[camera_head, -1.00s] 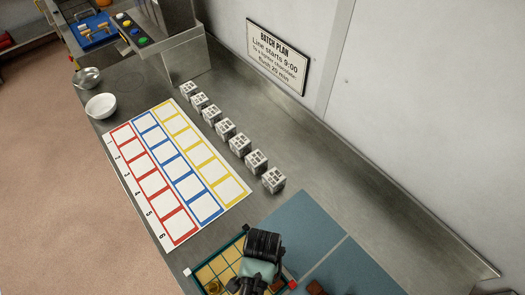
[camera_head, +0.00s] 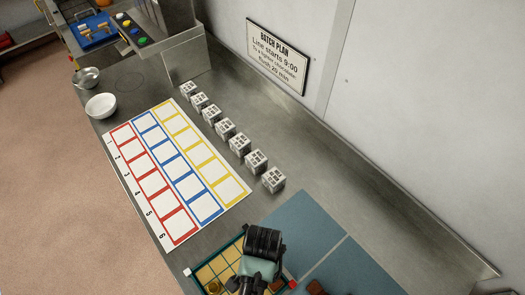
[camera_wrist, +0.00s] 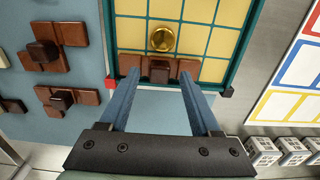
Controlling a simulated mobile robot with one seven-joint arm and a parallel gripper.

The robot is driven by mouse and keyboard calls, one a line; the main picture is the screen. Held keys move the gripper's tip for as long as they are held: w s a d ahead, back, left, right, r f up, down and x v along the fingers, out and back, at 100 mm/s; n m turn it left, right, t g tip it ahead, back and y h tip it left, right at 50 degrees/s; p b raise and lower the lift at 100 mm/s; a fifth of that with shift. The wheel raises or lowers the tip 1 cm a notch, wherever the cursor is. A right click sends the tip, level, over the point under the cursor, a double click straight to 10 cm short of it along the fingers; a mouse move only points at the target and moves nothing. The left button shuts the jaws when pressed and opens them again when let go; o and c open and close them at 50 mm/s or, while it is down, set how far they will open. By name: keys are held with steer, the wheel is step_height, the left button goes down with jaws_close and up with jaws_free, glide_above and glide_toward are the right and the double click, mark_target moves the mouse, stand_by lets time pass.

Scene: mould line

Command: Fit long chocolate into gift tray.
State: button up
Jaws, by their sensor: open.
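The gift tray (camera_wrist: 242,30) has a teal rim and a yellow gridded floor; it also shows at the bottom of the head view (camera_head: 206,275). A long brown chocolate (camera_wrist: 160,73) with a raised middle block lies at the tray's near edge in the wrist view. Whether it is fully seated in the cells cannot be told. My gripper (camera_wrist: 159,74) is open, its two blue fingers apart with the chocolate's raised middle between them. The fingertips hide parts of the chocolate. In the head view my gripper covers part of the tray.
A round gold piece (camera_wrist: 163,39) sits in the tray. Several brown chocolates (camera_wrist: 45,52) lie on the blue mat (camera_head: 335,265) beside it. A colour-gridded sheet (camera_head: 178,178), a row of printed white cubes (camera_head: 240,144) and a white bowl (camera_head: 101,106) stand farther along the counter.

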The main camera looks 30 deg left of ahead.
step_height(320, 180, up, 11)
steer(key=shift+f+b, duration=0.15)
steer(key=shift+b, duration=0.25)
steer(key=w+r+n+t+y, duration=0.1)
steer(key=w+r+t, duration=0.7)
steer(key=w+r, duration=0.7)
steer(key=w+d+r+n+t, duration=0.15)
steer(key=w+r+t, duration=0.45)
steer(key=r, duration=0.8)
steer(key=d+r+t, duration=0.2)
steer(key=r+t, duration=0.1)
steer(key=r, duration=0.6)
steer(key=d+r+t, duration=0.2)
steer(key=r+t, duration=0.1)
steer(key=r, duration=0.5)
steer(key=s+d+r+t, duration=0.2)
steer(key=s+r, duration=0.3)
steer(key=r, duration=0.4)
steer(key=s+d+r+n+t+h, duration=0.1)
steer(key=s+r+t, duration=0.4)
steer(key=r, duration=0.5)
steer(key=shift+d+r, duration=0.15)
steer(key=shift+d, duration=0.5)
